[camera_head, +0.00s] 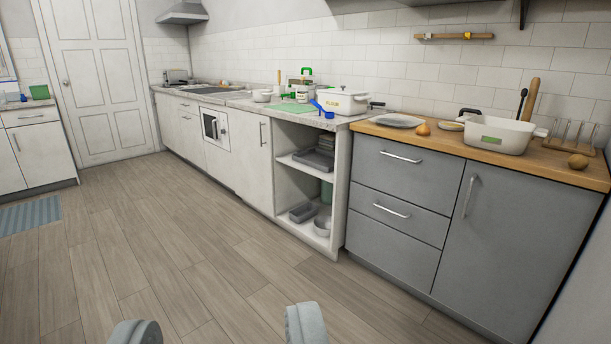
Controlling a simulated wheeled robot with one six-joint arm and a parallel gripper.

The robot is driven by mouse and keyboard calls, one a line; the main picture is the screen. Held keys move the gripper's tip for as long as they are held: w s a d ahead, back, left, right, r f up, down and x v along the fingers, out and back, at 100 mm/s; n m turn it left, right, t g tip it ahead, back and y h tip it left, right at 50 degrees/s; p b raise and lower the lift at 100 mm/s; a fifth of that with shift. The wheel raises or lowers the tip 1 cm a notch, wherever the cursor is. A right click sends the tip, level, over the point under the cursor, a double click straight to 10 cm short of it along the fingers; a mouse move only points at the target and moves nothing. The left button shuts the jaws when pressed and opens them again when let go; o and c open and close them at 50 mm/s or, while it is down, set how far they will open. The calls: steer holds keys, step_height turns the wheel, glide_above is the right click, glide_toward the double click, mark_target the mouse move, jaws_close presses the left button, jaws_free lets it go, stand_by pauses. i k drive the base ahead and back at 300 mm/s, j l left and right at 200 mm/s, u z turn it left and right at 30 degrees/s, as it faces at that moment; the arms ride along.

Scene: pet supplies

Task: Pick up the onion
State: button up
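A small round orange-brown onion (424,129) sits on the wooden countertop (455,145) above the grey cabinet, just right of a grey plate. It is small in the view and looks unobstructed. My gripper (221,328) shows at the bottom edge as two grey fingertips set wide apart. It is open, with only floor visible between the fingers. It is well away from the onion, which lies up and to the right in the picture.
Near the onion are a plate (398,120), a white pot (498,134), a brown potato-like item (578,161) and a wire rack (571,138). The wooden floor (150,245) is clear before the grey cabinet (420,210).

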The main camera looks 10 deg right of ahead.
mark_target(424, 130)
steer(key=i+u, duration=0.35)
steer(key=i, duration=0.7)
steer(key=i+l+z, duration=0.1)
steer(key=i+z, duration=0.75)
steer(key=i+j+z, duration=0.1)
steer(key=i+z, duration=0.15)
steer(key=z, duration=0.15)
steer(key=i+l+z, duration=0.1)
steer(key=i+l, duration=0.2)
steer(key=i+l+z, duration=0.15)
steer(key=i+l, duration=0.15)
steer(key=i, duration=0.2)
steer(key=i+l+z, duration=0.1)
steer(key=i, duration=0.35)
steer(key=l, duration=0.1)
